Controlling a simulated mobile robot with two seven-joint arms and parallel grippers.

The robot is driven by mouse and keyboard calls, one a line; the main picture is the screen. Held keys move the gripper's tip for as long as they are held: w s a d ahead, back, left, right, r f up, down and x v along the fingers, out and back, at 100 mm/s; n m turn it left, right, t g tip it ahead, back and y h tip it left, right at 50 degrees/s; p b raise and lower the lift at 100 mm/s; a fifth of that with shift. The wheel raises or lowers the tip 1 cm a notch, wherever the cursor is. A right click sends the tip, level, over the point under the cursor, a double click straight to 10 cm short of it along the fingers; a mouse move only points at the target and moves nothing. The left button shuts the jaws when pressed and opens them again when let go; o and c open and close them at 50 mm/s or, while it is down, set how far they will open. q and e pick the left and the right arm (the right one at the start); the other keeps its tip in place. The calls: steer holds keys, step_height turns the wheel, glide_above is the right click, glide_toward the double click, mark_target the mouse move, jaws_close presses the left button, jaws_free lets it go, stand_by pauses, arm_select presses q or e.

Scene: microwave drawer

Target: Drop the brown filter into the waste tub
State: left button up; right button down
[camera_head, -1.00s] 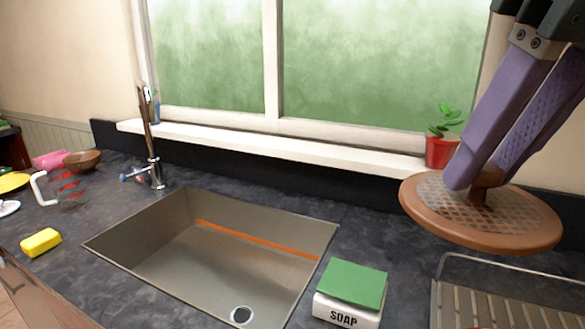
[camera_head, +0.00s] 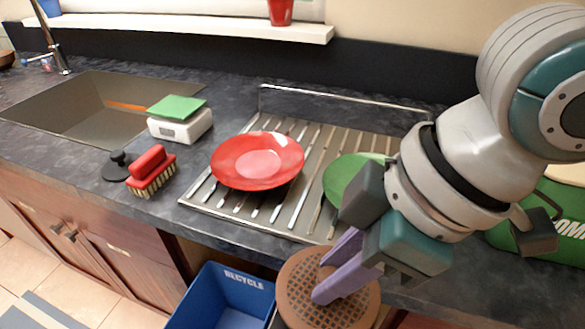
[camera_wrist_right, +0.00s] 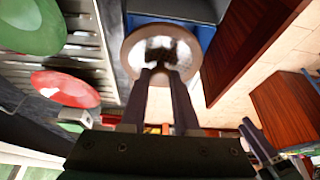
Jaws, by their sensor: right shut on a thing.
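The brown filter (camera_head: 330,290) is a round brown disc with a dark mesh face. My right gripper (camera_head: 335,285) is shut on it and holds it in front of the counter edge, low in the head view. It also shows in the right wrist view (camera_wrist_right: 160,45), between the purple fingers. A blue bin marked RECYCLE (camera_head: 225,295) stands below, left of the filter. Part of a grey bin (camera_wrist_right: 175,8) shows behind the filter in the wrist view; I cannot tell whether it is the waste tub. A dark shape at the wrist view's lower right may be my left gripper.
A drying rack (camera_head: 300,225) holds a red plate (camera_head: 258,160) and a green plate (camera_head: 350,178). A green container (camera_head: 545,215) stands at the right.

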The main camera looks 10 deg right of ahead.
mark_target(367, 320)
steer(key=s+f+n, duration=0.1)
steer(key=f, duration=0.1)
steer(key=a+f+n, duration=0.1)
steer(key=f, duration=0.1)
steer(key=s+f+b, duration=0.1)
steer(key=f, duration=0.1)
steer(key=shift+s+a+f+n+g+y, duration=0.2)
steer(key=shift+s+n+g+y, duration=0.1)
steer(key=shift+n+g, duration=0.1)
steer(key=shift+f, duration=0.25)
step_height(367, 320, down, 6)
steer(key=b, duration=0.7)
steer(key=shift+s+r, duration=0.1)
steer(key=shift+r, duration=0.1)
steer(key=c, duration=0.6)
jaws_free()
steer(key=shift+o, duration=0.2)
steer(key=p+v, duration=0.1)
steer(key=v, duration=0.9)
steer(key=shift+p, duration=0.4)
